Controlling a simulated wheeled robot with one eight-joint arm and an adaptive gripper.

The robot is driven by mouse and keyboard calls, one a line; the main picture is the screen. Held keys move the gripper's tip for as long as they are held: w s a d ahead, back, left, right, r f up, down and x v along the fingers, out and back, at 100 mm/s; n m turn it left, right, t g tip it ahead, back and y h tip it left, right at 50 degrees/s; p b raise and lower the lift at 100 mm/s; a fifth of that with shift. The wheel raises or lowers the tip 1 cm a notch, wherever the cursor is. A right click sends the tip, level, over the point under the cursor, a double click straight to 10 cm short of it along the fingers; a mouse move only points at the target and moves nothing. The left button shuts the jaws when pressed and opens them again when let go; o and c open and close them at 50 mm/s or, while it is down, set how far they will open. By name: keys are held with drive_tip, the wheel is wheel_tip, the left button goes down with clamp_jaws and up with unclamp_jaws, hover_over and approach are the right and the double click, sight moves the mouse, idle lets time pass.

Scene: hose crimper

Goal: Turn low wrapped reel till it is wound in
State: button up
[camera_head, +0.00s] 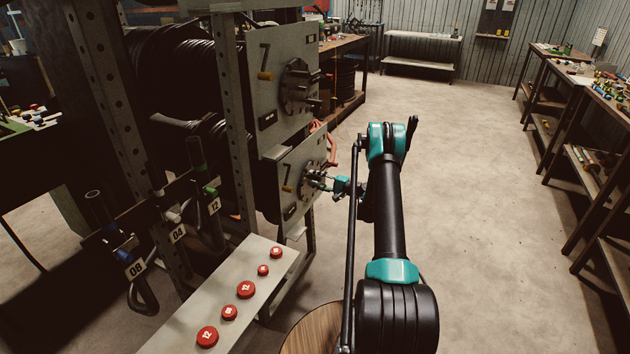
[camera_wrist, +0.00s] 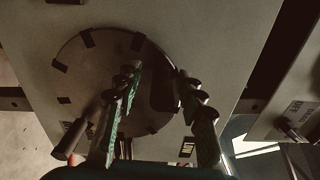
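The low wrapped reel sits behind a grey panel (camera_head: 296,187) marked 7, below a like panel. On this low panel is a round dark disc (camera_head: 312,176), with a brown knob at its left. My gripper (camera_head: 325,181) is at the disc's face. In the wrist view the disc (camera_wrist: 85,75) has dark notches around its rim. My gripper's two fingers (camera_wrist: 158,78) stand apart in front of it, with a dark shape between them; I cannot tell whether they touch it. A cylindrical handle (camera_wrist: 70,138) sticks out at lower left, outside the fingers. The low reel's winding is mostly hidden.
The upper panel (camera_head: 281,75) carries a similar disc with pegs. An orange hose (camera_head: 331,150) hangs beside the low panel. A shelf with red buttons (camera_head: 246,289) is in front. Open floor (camera_head: 480,200) lies to the right, with workbenches (camera_head: 590,110) beyond.

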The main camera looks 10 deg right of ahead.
drive_tip(key=shift+d, duration=0.1)
drive_tip(key=v, duration=1.2)
drive_tip(key=s+a+r+n+g+h, duration=0.4)
drive_tip(key=s+a+r+g+h, duration=0.15)
drive_tip(key=s+a+r, duration=0.8)
drive_tip(key=s+d+n+h, duration=0.2)
drive_tip(key=s+h, duration=0.2)
drive_tip(key=s, duration=1.2)
drive_tip(key=s+d+n+h, duration=0.2)
drive_tip(key=s+h, duration=0.3)
drive_tip(key=s, duration=1)
drive_tip(key=shift+s+f+n+g, duration=0.3)
drive_tip(key=shift+s+f+g, duration=0.05)
drive_tip(key=shift+f+g, duration=0.1)
